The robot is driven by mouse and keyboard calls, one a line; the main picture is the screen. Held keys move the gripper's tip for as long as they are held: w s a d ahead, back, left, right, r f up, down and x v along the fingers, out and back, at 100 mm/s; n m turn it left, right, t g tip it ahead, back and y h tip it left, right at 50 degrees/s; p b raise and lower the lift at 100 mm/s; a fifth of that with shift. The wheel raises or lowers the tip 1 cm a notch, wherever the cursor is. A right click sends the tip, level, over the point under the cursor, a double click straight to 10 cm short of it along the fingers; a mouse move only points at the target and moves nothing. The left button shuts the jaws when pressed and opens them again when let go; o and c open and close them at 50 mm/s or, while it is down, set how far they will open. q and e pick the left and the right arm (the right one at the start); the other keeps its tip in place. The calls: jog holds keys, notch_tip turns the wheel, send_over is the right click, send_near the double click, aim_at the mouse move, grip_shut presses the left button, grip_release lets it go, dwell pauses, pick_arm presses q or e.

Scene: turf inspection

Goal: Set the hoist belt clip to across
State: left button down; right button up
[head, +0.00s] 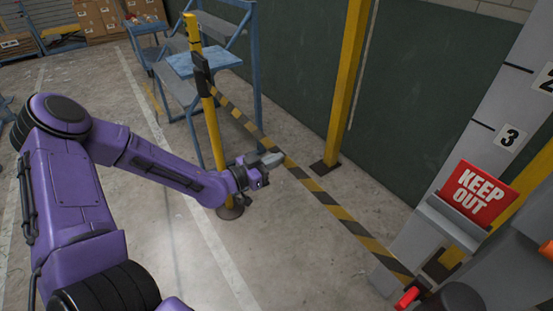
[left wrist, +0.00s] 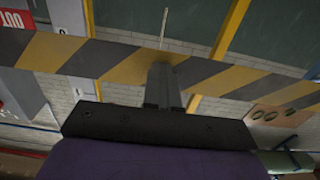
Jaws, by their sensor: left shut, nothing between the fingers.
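The yellow-and-black striped belt (head: 335,211) runs taut from a black head (head: 201,75) on a yellow post (head: 212,130) down to a dark fitting (head: 424,284) at the lower right. The clip at that end is small and partly hidden, so its details are unclear. My left gripper (head: 272,159) is shut and empty, its tips over the belt's middle in the picture. In the left wrist view the shut fingers (left wrist: 162,84) overlap the belt (left wrist: 115,62); whether they touch it, I cannot tell. My right gripper does not show.
A red KEEP OUT sign (head: 479,194) sits in a grey holder on the grey pillar (head: 470,160). A red part (head: 407,297) is near the belt's lower end. Blue steps (head: 205,62) and a yellow column (head: 349,85) stand behind the belt.

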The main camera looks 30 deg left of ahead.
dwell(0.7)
pick_arm(q)
jog(key=c, duration=1.1)
grip_release()
jog(key=v, duration=1)
jog(key=shift+s+a+p, duration=0.15)
jog(key=shift+s+p, duration=0.05)
jog(key=shift+p, duration=0.1)
